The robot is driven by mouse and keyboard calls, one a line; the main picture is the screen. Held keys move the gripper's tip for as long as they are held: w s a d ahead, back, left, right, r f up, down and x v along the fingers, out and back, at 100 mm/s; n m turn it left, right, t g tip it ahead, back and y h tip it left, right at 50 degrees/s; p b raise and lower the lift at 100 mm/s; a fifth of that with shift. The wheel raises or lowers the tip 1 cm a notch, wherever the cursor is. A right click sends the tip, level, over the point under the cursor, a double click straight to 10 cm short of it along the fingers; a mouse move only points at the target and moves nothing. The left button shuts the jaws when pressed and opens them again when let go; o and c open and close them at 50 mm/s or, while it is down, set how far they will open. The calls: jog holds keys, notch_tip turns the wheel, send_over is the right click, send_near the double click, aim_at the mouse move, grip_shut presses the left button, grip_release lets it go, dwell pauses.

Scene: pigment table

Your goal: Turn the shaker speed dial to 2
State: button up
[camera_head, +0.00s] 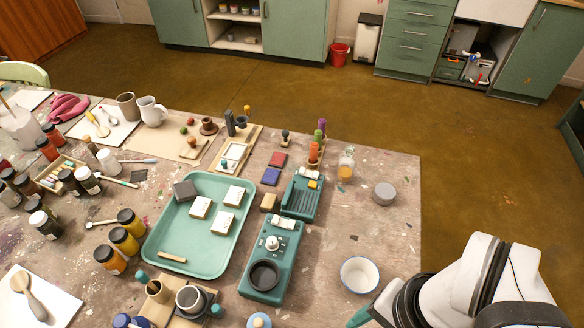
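A teal device (285,273) with a round black cup or ring (264,275) stands right of the tray; it looks like the shaker. A pale round knob (272,242), which looks like its dial, sits on its upper half, with small white parts at its far end. The dial's marks and setting are too small to read. My gripper (359,318) shows only as a teal piece at the bottom edge, right of the device and apart from it. Its fingertips are cut off by the frame.
A second teal device (303,196) with a ridged top and yellow button stands just behind. A green tray (176,234) with white blocks lies left. A white bowl (360,274) sits between the device and my arm. A grey round object (385,193) and a jar (346,165) stand behind.

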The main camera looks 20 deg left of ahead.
jog(key=w+a+r+m+g, duration=0.1)
jog(key=w+a+r, duration=0.25)
jog(key=w, duration=0.45)
jog(key=m+g+y, duration=0.1)
jog(key=m+g, duration=0.1)
send_over(272, 240)
jog(key=w+d, duration=0.4)
jog(key=d, duration=0.1)
notch_tip(272, 240, down, 5)
jog(key=x, duration=1.5)
jog(key=shift+w+a+f, duration=0.25)
jog(key=shift+a, duration=0.15)
jog(key=shift+a+f, duration=0.1)
jog(key=shift+f, duration=0.15)
grip_shut()
